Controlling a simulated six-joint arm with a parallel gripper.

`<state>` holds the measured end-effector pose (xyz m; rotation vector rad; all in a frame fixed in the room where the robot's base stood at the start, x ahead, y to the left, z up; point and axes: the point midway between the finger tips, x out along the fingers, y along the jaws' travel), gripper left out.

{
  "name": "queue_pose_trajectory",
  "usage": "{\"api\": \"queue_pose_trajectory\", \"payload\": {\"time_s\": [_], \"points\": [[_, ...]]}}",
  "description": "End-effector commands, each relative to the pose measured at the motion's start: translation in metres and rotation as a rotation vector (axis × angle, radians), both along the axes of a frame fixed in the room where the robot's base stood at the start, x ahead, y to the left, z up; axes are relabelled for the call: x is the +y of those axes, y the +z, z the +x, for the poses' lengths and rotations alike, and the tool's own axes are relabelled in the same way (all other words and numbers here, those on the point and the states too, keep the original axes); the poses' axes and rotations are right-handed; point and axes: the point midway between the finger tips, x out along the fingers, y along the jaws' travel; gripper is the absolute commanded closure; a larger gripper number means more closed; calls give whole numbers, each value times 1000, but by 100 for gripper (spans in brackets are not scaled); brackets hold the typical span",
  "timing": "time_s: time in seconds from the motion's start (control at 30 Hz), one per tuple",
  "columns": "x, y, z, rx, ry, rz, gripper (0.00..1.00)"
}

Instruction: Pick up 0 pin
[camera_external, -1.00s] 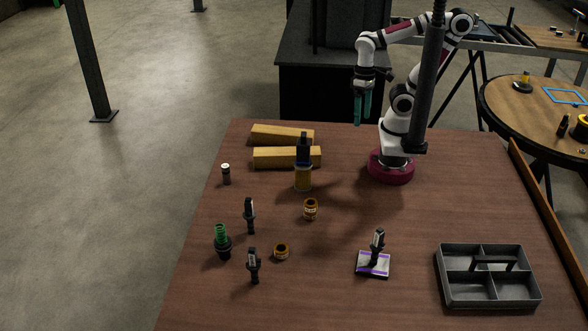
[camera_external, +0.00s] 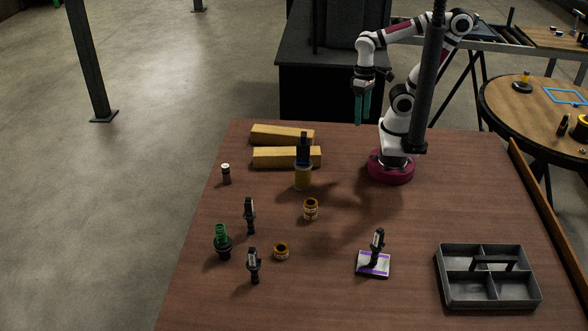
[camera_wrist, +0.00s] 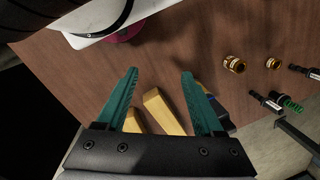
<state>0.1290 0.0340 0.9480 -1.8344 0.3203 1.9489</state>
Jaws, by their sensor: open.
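My gripper (camera_external: 363,121) hangs with its teal fingers pointing down above the far side of the table, left of my base. In the wrist view the fingers (camera_wrist: 160,75) are apart with nothing held between them. No part bears a readable 0 mark, so I cannot tell which one is the 0 pin. A small dark cylinder with a pale top (camera_external: 226,174) stands at the table's left edge. Two slim black parts with pale labels, one farther (camera_external: 249,216) and one nearer (camera_external: 254,266), stand upright at left. A similar part (camera_external: 377,246) stands on a white and purple pad (camera_external: 373,264).
Two yellow blocks (camera_external: 287,157) lie at the back left, beside a tall amber and dark blue part (camera_external: 303,178). A grey divided tray (camera_external: 487,300) is at right. The middle right is clear.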

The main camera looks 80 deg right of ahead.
Motion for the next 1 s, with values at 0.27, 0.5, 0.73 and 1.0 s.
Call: {"api": "queue_pose_trajectory", "payload": {"time_s": [0.27, 0.5, 0.73, 1.0], "points": [[-3, -2, 10, -21, 12, -14, 31], [-24, -43, 198, -466, 245, -203, 31], [26, -83, 349, -1020, 500, -248, 31], [64, -105, 377, -1276, 618, -216, 31]]}}
